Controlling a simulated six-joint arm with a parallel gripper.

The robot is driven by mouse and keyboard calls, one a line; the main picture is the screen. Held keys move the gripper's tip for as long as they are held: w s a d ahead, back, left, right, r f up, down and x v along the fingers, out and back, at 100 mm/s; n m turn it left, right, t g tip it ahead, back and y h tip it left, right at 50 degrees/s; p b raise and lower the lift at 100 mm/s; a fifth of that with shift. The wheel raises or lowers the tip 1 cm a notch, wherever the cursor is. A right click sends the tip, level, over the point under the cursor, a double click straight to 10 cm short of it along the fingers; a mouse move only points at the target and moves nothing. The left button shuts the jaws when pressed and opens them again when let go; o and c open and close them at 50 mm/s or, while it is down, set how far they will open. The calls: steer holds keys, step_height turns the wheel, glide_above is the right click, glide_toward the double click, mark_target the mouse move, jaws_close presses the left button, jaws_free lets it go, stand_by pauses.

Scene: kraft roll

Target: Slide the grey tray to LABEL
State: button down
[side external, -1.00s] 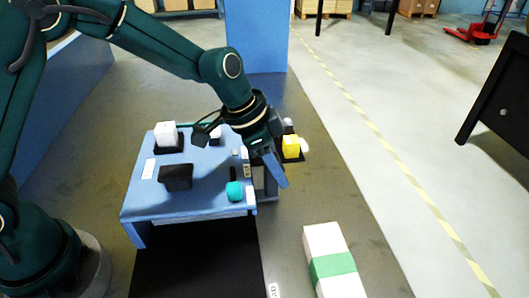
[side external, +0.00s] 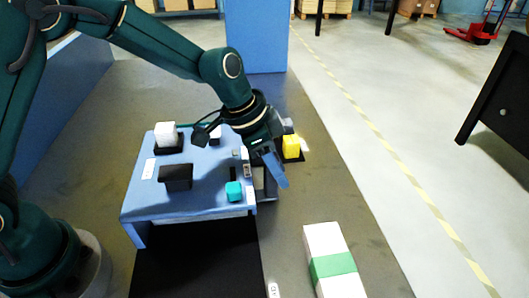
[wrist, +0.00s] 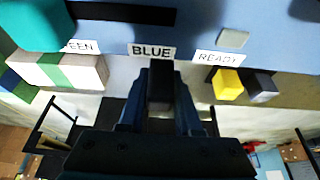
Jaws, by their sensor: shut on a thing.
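My gripper (side external: 265,165) points down at the right edge of a blue bench (side external: 200,200). In the wrist view its jaws (wrist: 160,100) are shut on a dark block-like piece (wrist: 160,78), below a sign reading BLUE (wrist: 152,51). A grey piece (side external: 270,192) shows beside the bench, partly hidden by my gripper. I cannot tell whether it is the grey tray or joined to the dark piece. I can read no LABEL sign; a small white plate (side external: 149,168) on the bench is too small to read.
A teal block (side external: 234,191), a black block (side external: 176,178) and a white cube (side external: 165,134) are on the bench. A yellow cube (side external: 291,147) stands just beyond my gripper. A white box with a green band (side external: 333,265) lies front right. A READY sign (wrist: 218,57) shows in the wrist view.

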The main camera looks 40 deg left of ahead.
steer(key=w+a, duration=0.6)
stand_by(0.3)
steer(key=c, duration=0.6)
jaws_free()
steer(key=v, duration=0.5)
steer(key=shift+r, duration=0.1)
